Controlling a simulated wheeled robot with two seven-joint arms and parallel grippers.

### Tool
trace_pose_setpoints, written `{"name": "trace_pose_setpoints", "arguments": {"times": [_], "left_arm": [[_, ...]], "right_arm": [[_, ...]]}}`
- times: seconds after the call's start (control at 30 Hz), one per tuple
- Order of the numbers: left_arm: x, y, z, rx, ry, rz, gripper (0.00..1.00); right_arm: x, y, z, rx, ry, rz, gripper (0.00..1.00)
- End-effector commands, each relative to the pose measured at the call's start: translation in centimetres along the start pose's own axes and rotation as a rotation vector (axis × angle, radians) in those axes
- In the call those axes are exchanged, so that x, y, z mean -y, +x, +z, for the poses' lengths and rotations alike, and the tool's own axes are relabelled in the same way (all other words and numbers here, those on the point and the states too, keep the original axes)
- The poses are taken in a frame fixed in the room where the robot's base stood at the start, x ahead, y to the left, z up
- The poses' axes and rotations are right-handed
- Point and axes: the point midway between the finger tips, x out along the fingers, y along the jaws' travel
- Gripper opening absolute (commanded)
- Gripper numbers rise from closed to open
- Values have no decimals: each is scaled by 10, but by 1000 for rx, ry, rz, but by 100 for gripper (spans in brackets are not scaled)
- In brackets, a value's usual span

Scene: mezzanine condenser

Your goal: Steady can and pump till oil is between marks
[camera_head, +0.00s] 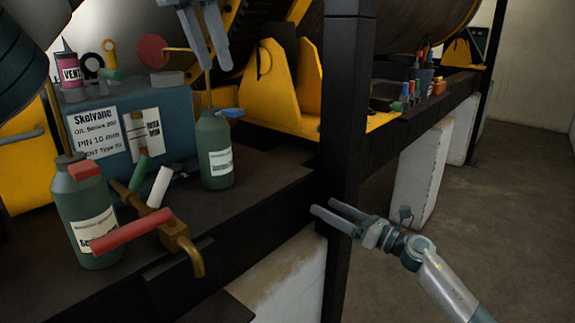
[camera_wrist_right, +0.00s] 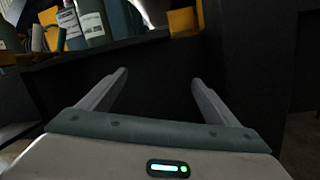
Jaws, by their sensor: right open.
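A green can with a blue spout (camera_head: 214,150) stands upright on the dark bench, a thin brass-coloured rod rising from its top. A second green can with a red top (camera_head: 88,215) stands at the front left. My left gripper (camera_head: 216,68) points down above the blue-spouted can, its fingers apart; I see nothing held between them. My right gripper (camera_head: 324,206) is open and empty in front of the black post, away from both cans. Its fingers show apart in the right wrist view (camera_wrist_right: 160,80). A white plate with small markings (camera_head: 146,135) is on the blue box; an oil level is not readable.
A brass valve with a red handle (camera_head: 175,232) sticks out over the bench's front edge. A black post (camera_head: 345,120) stands between my grippers. Yellow brackets (camera_head: 283,85) are behind. The floor at right is clear.

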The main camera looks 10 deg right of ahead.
Motion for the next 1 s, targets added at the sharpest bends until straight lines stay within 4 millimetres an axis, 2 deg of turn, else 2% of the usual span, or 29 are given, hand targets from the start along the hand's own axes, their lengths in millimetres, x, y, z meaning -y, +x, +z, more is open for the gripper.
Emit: {"name": "trace_pose_setpoints", "arguments": {"times": [0.03, 0.1, 0.2, 0.27, 0.4, 0.6, 1.0], "left_arm": [[0, 0, 0, 0, 0, 0, 31], [0, 0, 0, 0, 0, 0, 31], [0, 0, 0, 0, 0, 0, 31], [0, 0, 0, 0, 0, 0, 31], [0, 0, 0, 0, 0, 0, 31], [0, 0, 0, 0, 0, 0, 31], [0, 0, 0, 0, 0, 0, 31]], "right_arm": [[-17, 5, 24, -8, -107, 39, 83], [-41, 10, 48, -26, -252, 91, 83], [-76, 23, 78, -58, -423, 171, 83], [-92, 33, 87, -78, -457, 212, 83], [-119, 60, 94, -135, -419, 284, 83], [-142, 84, 97, -200, -339, 337, 83], [-148, 91, 97, -223, -314, 351, 83]]}}
